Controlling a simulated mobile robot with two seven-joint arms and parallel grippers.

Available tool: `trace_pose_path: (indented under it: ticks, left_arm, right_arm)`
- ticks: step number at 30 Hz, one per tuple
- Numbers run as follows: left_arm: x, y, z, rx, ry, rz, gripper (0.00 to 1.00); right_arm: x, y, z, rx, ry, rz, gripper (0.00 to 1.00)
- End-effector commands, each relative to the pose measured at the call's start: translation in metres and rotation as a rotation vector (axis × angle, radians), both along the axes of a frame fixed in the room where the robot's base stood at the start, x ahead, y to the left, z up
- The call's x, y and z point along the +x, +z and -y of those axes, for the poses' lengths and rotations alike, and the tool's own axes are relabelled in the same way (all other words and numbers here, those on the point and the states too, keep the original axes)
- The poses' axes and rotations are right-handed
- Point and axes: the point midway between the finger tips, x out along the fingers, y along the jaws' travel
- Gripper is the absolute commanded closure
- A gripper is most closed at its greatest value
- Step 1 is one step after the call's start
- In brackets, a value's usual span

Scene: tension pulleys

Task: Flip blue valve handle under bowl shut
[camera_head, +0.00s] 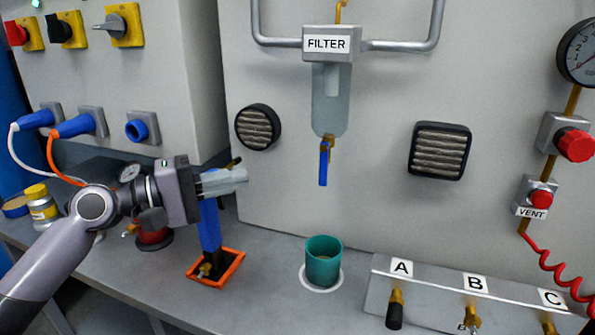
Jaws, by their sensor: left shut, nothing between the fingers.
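The blue valve handle (323,164) hangs straight down from a brass valve (328,139) under the filter bowl (331,100). The bowl is a translucent grey cylinder below the block labelled FILTER (327,43). My left gripper (245,176) comes in from the left at about the handle's height in the picture. It is shut with nothing between its fingers, and its tips point right, left of the handle and apart from it. My right gripper is not in view.
A teal cup (323,262) stands on a white disc below the bowl. A blue upright piece (210,226) stands in an orange tray (216,268) below my left gripper. A labelled A-B-C block (440,290) is at the right. Round (258,127) and square (439,150) vents flank the bowl.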

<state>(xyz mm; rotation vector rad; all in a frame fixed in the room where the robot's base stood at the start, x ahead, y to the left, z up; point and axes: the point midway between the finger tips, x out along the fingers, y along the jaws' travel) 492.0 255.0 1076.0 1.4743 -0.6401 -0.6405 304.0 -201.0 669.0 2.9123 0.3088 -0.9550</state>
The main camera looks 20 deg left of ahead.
Motion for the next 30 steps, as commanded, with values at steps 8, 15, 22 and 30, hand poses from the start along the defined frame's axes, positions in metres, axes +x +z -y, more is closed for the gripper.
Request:
trace_pose_path:
  ticks: [8, 15, 22, 30]
  left_arm:
    - [0.033, 0.005, 0.035, -0.004, -0.002, 0.002, 1.0]
    - [0.051, 0.004, 0.072, 0.0, -0.003, 0.0, 1.0]
    - [0.05, 0.001, 0.092, 0.0, -0.001, 0.0, 1.0]
    - [0.05, 0.0, 0.095, 0.0, 0.0, 0.0, 1.0]
  right_arm:
    - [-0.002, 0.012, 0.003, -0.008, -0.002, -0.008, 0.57]
    - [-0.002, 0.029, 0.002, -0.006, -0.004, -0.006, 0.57]
    - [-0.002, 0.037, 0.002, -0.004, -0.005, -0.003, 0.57]
    - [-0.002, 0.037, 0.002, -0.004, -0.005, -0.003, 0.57]
